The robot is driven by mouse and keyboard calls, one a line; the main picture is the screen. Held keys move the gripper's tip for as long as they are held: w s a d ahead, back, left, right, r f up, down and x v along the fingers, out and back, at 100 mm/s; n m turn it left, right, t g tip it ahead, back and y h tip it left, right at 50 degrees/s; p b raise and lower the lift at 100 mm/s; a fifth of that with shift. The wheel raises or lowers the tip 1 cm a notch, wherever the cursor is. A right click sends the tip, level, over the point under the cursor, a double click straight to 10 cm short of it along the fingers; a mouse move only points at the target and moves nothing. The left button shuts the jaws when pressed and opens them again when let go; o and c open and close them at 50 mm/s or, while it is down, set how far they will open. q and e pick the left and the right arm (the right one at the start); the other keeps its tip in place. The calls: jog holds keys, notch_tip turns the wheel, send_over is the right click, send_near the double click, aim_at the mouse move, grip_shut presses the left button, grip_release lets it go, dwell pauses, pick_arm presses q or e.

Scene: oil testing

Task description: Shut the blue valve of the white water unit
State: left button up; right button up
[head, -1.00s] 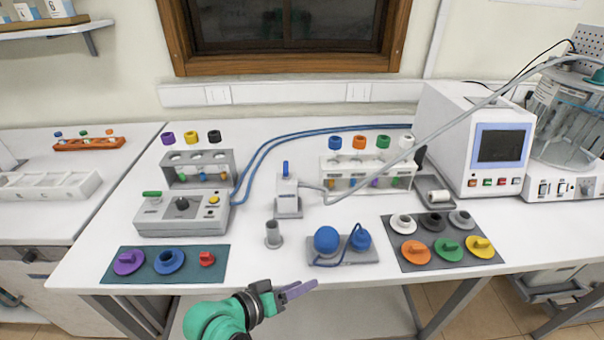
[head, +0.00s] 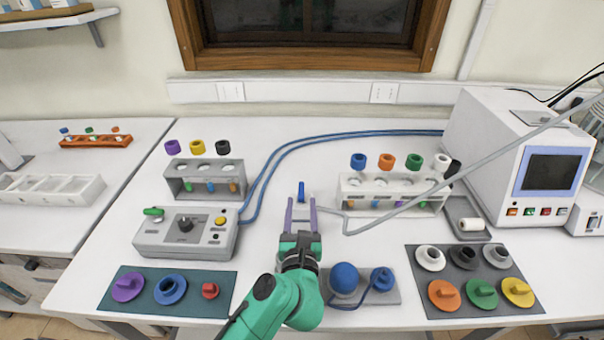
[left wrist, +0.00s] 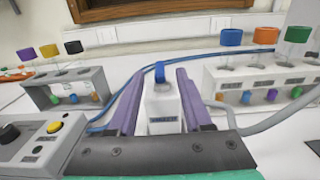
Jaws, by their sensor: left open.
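The white water unit (left wrist: 162,108) is a small upright white block with a dark label on its front, in the middle of the left wrist view. Its blue valve (head: 301,192) is an upright blue lever on top, and it also shows in the left wrist view (left wrist: 159,71). My left gripper (head: 301,207) is open, its purple fingers pointing away from me, one on each side of the unit. The blue lever stands between and just beyond the fingertips in the head view. My gripper hides most of the unit there. My right gripper is not in view.
A grey control box (head: 186,234) and grey rack (head: 205,179) stand left. A white rack (head: 391,193) stands right, with a grey hose running past it. Blue hoses (head: 300,138) curve behind. A blue bulb (head: 344,278) lies near my arm. Mats with coloured parts flank the front.

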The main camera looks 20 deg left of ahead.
pick_arm(q)
jog(key=p+x, duration=0.2)
jog(key=x, duration=0.7)
jog(key=shift+w+a+f, duration=0.1)
jog(key=shift+w+f, duration=0.05)
jog(key=shift+w, duration=0.05)
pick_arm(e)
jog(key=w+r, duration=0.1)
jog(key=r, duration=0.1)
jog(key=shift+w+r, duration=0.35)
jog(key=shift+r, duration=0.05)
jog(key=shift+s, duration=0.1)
pick_arm(q)
grip_shut()
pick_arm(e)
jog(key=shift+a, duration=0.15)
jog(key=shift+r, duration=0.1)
